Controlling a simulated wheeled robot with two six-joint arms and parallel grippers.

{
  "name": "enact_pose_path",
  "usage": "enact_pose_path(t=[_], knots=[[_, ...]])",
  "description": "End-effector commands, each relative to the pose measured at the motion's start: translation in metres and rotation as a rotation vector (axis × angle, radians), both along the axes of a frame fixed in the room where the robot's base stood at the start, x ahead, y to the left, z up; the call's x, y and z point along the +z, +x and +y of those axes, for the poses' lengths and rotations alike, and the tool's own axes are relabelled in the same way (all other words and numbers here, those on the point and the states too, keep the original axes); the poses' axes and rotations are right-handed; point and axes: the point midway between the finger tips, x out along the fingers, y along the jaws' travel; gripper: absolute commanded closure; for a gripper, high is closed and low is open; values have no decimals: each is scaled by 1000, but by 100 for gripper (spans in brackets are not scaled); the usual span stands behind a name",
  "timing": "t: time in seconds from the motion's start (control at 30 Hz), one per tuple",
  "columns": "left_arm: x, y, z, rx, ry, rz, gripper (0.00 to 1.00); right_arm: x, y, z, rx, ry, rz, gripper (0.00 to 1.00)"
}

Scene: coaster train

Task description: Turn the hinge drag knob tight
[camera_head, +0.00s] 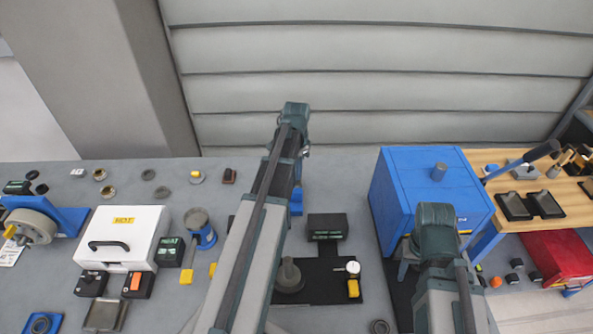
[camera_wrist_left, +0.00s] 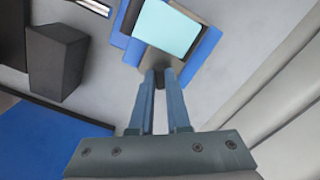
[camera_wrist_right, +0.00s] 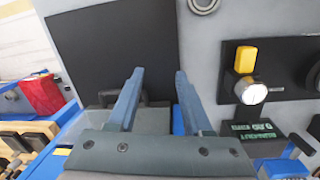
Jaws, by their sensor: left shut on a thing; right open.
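My left gripper (camera_wrist_left: 163,75) is nearly closed, its fingertips against a pale square-faced piece (camera_wrist_left: 168,28) with blue around it. In the head view my left arm hides most of this spot; a bit of blue (camera_head: 297,200) shows beside the arm. My right gripper (camera_wrist_right: 158,75) is open, with its fingers well apart over a dark mat; a dark looped part (camera_wrist_right: 142,98) shows between and behind the fingers. I cannot tell which part is the hinge drag knob.
A dial gauge (camera_head: 352,267), a yellow block (camera_head: 353,288) and a dark readout box (camera_head: 327,227) stand between my arms. A white box with a black handle (camera_head: 122,238) is at left. A wooden bench (camera_head: 565,213) and red box (camera_head: 555,258) are at right.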

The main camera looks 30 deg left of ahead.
Motion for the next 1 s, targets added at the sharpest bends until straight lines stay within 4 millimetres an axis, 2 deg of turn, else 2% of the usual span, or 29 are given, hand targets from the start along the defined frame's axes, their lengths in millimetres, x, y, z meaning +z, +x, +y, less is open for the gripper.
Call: enact_pose_path(t=[0.33, 0.9, 0.93, 1.0], knots=[[0, 0, 0, -130, 0, 0, 100, 0, 0, 0, 0, 0, 0, 50], [0, 0, 0, -153, 0, 0, 100, 0, 0, 0, 0, 0, 0, 50], [0, 0, 0, -153, 0, 0, 80, 0, 0, 0, 0, 0, 0, 50], [0, 0, 0, -153, 0, 0, 68, 0, 0, 0, 0, 0, 0, 50]])
